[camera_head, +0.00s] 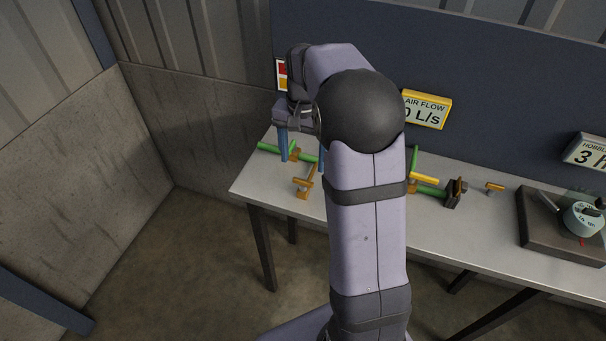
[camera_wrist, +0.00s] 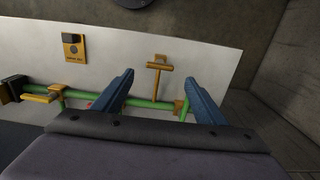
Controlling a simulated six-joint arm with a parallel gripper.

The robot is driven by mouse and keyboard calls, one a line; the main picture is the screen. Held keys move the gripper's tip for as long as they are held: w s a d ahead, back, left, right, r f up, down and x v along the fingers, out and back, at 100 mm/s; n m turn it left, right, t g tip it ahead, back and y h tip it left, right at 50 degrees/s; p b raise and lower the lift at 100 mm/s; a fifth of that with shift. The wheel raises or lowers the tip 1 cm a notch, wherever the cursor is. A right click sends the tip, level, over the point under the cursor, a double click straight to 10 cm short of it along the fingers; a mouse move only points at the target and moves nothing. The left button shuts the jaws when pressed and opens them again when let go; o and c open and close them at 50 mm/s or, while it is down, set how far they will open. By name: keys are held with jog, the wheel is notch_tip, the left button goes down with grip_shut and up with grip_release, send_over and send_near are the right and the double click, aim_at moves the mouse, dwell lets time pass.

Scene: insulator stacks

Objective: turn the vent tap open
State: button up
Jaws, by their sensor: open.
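A tap with an orange bar handle (camera_head: 305,185) sits on a short branch of the green pipe, near the left end of the table. It also shows in the wrist view (camera_wrist: 159,66), between my fingers in the picture. Another tap with an orange handle (camera_head: 426,179) is on the pipe right of my arm, and in the wrist view (camera_wrist: 38,98) at the left. No readable label shows which is the vent tap. My gripper (camera_head: 303,162) has two blue fingers apart and appears empty above the pipe; it also shows in the wrist view (camera_wrist: 156,76). My arm hides the middle of the pipe.
A yellow air flow display (camera_head: 427,110) stands at the back, its reading partly hidden. A small orange plate (camera_wrist: 73,48) lies on the table (camera_head: 258,177). A dark base with a dial (camera_head: 565,226) and another display (camera_head: 590,152) are at the right. A wall is close at the left.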

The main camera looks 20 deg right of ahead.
aim_at(303, 180)
jog(key=shift+f, duration=0.15)
jog(key=shift+f+p, duration=0.85)
jog(key=shift+f, duration=2.7)
jog(key=c, duration=1.1)
jog(key=shift+o, duration=0.2)
